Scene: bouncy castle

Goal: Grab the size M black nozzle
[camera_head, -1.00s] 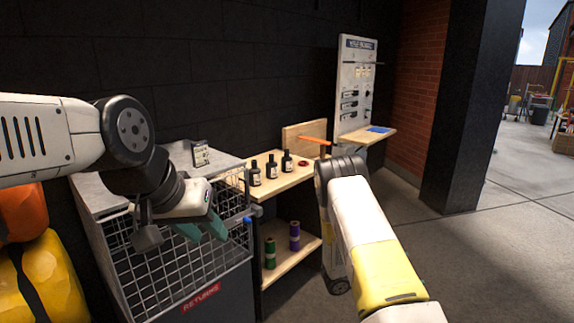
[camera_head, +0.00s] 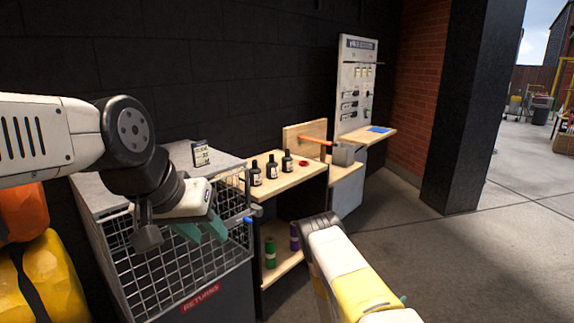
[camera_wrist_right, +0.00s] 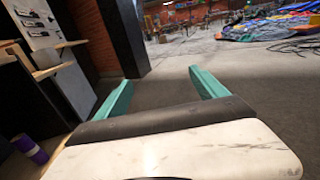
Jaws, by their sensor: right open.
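Three black bottle-shaped pieces with pale labels stand in a row on the wooden shelf top: a left one (camera_head: 256,174), a middle one (camera_head: 272,167) and a right one (camera_head: 287,160). Their size marks are too small to read. More small black items (camera_head: 349,106) hang on the white board (camera_head: 356,76); I cannot tell which piece is size M. My right gripper (camera_wrist_right: 160,76) is open and empty, facing open floor away from the shelf. My left gripper (camera_head: 203,230) has its teal fingers apart, empty, beside the wire basket.
The wire basket (camera_head: 160,272) with a red "RETURNS" label stands left of the shelf. A grey-headed mallet (camera_head: 343,154) with an orange handle is at the shelf's back right. Green (camera_head: 270,252) and purple (camera_head: 294,237) rolls sit below.

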